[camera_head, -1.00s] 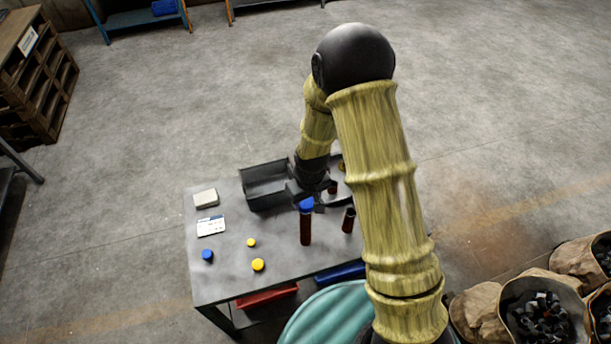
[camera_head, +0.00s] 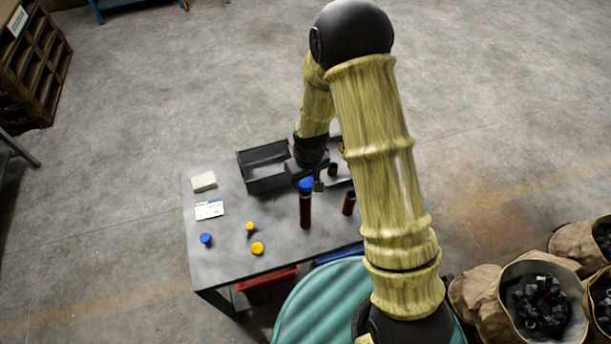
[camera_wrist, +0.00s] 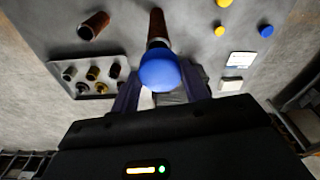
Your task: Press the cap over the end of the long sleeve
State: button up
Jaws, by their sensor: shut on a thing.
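The long sleeve (camera_head: 305,212) is a tall brown tube standing upright on the grey table. A blue cap (camera_head: 306,184) is at its top end, in line with it. My gripper (camera_head: 312,182) is at the top of the sleeve, shut on the blue cap. In the wrist view the round top of the blue cap (camera_wrist: 160,71) sits between my finger parts, and the long sleeve (camera_wrist: 157,27) extends beyond it. The cap hides the sleeve's near end, so I cannot tell how far it is seated.
A shorter brown sleeve (camera_head: 349,203) stands to the right. An open black bin (camera_head: 262,184) is behind left. A tray (camera_wrist: 100,91) holds several small parts. Yellow caps (camera_head: 257,248), another blue cap (camera_head: 205,239), a card (camera_head: 209,210) and a pale block (camera_head: 204,181) lie left.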

jog(key=shift+f+b, duration=1.2)
jog(key=shift+f, duration=0.75)
jog(key=shift+f+b, duration=0.85)
dwell(1.4)
jog(key=o, duration=1.5)
jog(key=shift+r, duration=0.1)
jog(key=shift+r+p, duration=1.85)
jog(key=shift+r, duration=0.6)
jog(key=shift+d, duration=0.1)
